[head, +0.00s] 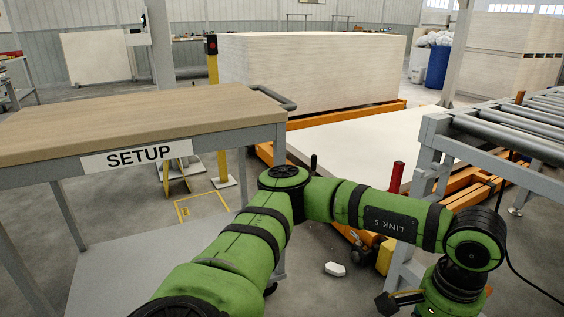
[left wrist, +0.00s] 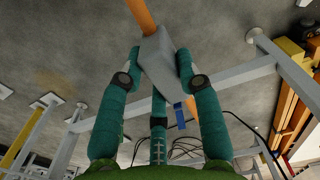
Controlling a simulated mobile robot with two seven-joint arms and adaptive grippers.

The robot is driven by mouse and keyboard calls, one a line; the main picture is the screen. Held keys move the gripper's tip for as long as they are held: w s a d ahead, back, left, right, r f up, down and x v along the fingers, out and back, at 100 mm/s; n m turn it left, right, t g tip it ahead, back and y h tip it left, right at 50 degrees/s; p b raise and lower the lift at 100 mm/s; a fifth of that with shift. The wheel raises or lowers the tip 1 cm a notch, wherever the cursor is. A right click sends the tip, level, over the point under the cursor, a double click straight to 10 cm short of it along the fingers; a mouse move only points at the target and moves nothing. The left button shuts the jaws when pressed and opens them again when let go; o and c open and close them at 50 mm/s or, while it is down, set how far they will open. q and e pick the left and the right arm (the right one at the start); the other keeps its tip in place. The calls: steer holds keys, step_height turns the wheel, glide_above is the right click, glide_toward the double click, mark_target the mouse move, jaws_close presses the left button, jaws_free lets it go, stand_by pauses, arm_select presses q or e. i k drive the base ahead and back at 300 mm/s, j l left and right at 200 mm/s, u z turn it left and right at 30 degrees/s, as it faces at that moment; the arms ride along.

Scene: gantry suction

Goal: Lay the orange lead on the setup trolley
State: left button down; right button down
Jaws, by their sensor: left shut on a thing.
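The setup trolley (head: 140,118) stands at the left in the head view, with a bare wooden top and a SETUP label on its front edge. My left arm reaches across the lower middle to the right, away from the trolley top. In the left wrist view my left gripper (left wrist: 159,62) is shut on a grey plug-like end (left wrist: 158,48) of the orange lead (left wrist: 140,13). The orange part runs out past the fingertips to the top edge. My right gripper is not in view.
A roller conveyor on a grey frame (head: 434,135) stands at the right. White boards (head: 365,140) and a board stack (head: 310,70) lie behind. A red-topped post (head: 396,178) and a small white piece (head: 335,269) are on the floor side. Black cables (left wrist: 190,148) hang near the gripper.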

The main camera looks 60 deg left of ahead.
mark_target(115, 114)
steer(key=u, duration=1.7)
